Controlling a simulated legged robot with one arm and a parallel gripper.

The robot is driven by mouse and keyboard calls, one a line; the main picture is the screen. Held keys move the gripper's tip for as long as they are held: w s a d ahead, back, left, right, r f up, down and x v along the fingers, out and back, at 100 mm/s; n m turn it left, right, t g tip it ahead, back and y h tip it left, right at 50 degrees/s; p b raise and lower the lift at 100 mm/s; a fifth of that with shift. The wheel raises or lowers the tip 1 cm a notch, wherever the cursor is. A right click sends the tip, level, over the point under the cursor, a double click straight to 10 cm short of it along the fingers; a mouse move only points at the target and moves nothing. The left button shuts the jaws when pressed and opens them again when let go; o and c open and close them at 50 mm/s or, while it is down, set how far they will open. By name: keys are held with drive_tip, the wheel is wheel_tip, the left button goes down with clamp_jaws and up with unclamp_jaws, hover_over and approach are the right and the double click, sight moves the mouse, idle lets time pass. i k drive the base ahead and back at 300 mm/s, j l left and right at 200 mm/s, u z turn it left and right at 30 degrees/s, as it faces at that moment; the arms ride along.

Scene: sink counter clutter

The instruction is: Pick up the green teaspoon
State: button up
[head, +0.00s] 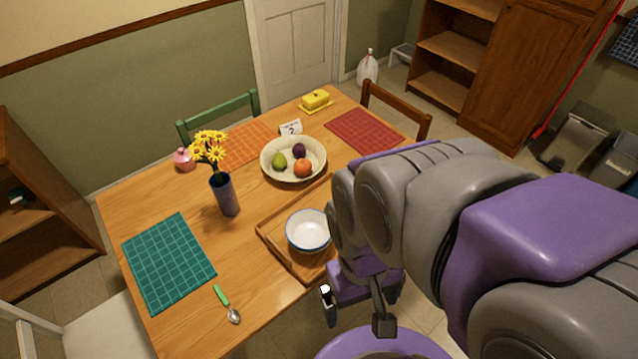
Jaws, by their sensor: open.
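The green teaspoon (222,296) lies flat on the wooden table near its front edge, right of the teal placemat. Its green handle points up and left, and its metal bowl is toward the table edge. My gripper (355,312) is to the right of the teaspoon, at the table's front edge, apart from the spoon. Its jaws are open, with nothing seen between them. My arm covers the right side of the table and part of the tray.
A wooden tray (270,238) with a white bowl (308,243) lies beside my gripper. A vase of yellow flowers (225,196), a teal placemat (168,262) and a fruit bowl (268,172) are on the table (180,325). Bare wood surrounds the spoon.

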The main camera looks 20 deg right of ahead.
sight(234, 316)
drive_tip(key=z, duration=0.5)
drive_tip(key=u, duration=1.65)
drive_tip(key=k+l+u, duration=0.1)
